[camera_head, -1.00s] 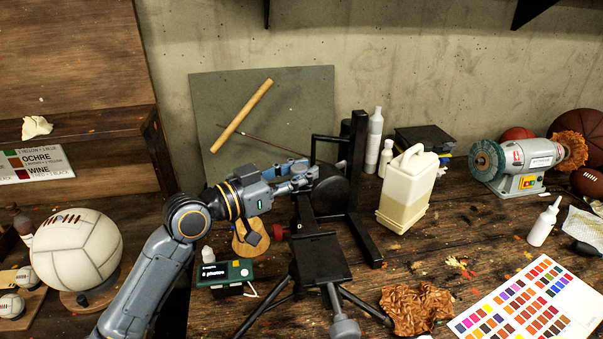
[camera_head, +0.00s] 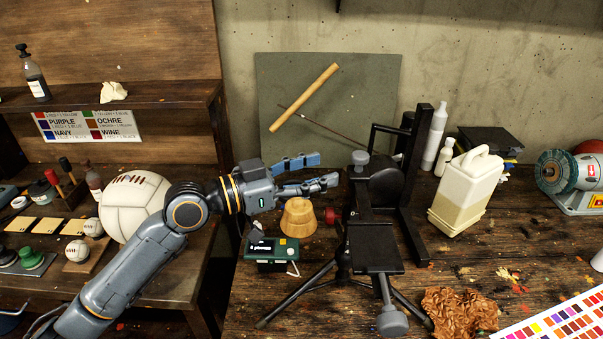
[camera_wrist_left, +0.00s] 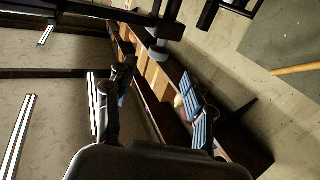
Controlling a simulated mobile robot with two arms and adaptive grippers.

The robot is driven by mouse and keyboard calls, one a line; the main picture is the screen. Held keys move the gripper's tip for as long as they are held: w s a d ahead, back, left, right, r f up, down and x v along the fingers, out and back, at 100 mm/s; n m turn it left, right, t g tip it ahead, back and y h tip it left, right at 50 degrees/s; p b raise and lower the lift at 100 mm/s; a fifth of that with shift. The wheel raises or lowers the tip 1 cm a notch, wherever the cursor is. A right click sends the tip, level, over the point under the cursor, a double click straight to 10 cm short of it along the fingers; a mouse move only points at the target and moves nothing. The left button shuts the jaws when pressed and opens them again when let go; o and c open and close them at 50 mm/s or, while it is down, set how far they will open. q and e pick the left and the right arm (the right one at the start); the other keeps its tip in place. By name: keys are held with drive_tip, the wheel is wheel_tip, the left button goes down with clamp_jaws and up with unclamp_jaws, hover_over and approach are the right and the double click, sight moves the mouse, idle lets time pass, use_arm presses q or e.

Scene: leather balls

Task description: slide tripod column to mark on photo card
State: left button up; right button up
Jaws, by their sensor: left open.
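The black tripod (camera_head: 375,255) stands on the bench with its legs spread, a flat plate on top and grey knobs. One grey knob (camera_head: 360,158) sits at its upper part; I cannot tell exactly where the sliding column begins. My left gripper (camera_head: 316,170) is open and empty, just left of that knob, fingers pointing right. In the left wrist view the gripper (camera_wrist_left: 158,100) has its blue-padded fingers apart with nothing between them. A black bar with a grey knob (camera_wrist_left: 157,50) lies beyond them. I cannot make out a photo card or its mark.
A wooden cup-like piece (camera_head: 298,218) and a green box (camera_head: 272,250) lie below my left gripper. A jug (camera_head: 465,193) and bottles stand right of the tripod. Crumpled brown leather (camera_head: 460,312) lies by its right leg. A white ball (camera_head: 135,207) is behind my arm.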

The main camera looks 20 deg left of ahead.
use_arm(q)
drive_tip(key=shift+v, duration=1.4)
